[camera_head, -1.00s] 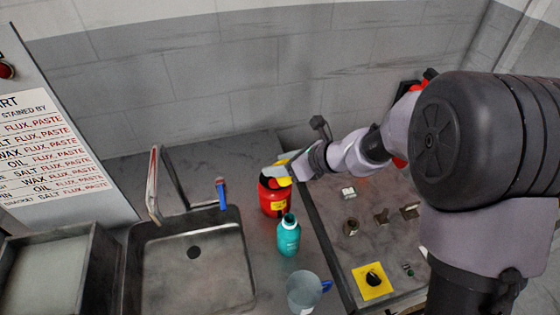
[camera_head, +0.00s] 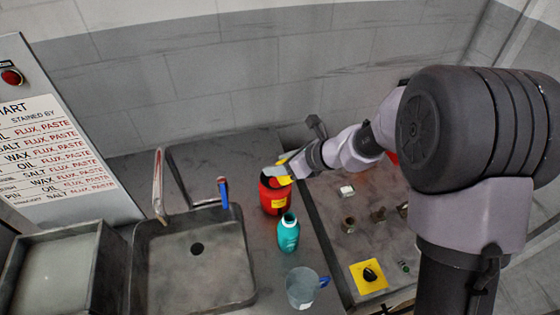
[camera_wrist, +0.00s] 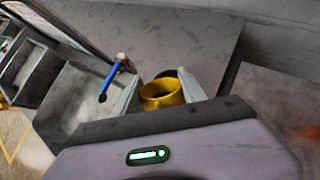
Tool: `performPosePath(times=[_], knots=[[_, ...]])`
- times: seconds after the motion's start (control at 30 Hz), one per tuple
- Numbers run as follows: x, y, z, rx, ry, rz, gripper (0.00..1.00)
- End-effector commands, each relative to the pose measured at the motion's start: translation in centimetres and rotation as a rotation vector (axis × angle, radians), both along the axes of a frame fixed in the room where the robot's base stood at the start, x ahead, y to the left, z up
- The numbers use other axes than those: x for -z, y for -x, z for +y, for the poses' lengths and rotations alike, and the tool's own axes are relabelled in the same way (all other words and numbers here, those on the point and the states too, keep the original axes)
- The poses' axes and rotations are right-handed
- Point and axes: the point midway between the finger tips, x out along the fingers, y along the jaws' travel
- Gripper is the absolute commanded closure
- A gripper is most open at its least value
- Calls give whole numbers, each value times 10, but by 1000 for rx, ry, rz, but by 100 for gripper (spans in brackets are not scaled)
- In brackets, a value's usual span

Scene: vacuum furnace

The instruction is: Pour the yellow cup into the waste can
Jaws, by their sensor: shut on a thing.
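My gripper (camera_head: 282,173) is shut on the yellow cup (camera_wrist: 162,96), whose open mouth and dark inside show between the two fingers in the wrist view. In the head view only a small yellow part of the cup (camera_head: 284,180) shows by the fingers. The red can (camera_head: 274,198) with a yellow label, apparently the waste can, stands on the counter directly below the gripper. The gripper and cup hide part of its top. I cannot tell from here how far the cup is tilted or whether anything leaves it.
A teal bottle (camera_head: 288,233) and a clear jug (camera_head: 300,287) with a blue handle stand in front of the red can. A panel with a yellow-plated knob (camera_head: 368,276) lies right.

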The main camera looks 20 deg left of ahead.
Motion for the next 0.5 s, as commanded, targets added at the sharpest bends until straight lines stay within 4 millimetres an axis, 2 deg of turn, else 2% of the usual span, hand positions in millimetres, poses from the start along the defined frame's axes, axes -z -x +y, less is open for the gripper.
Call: performPosePath(times=[0.5], knots=[[-2,0,1,0,28,17,100]])
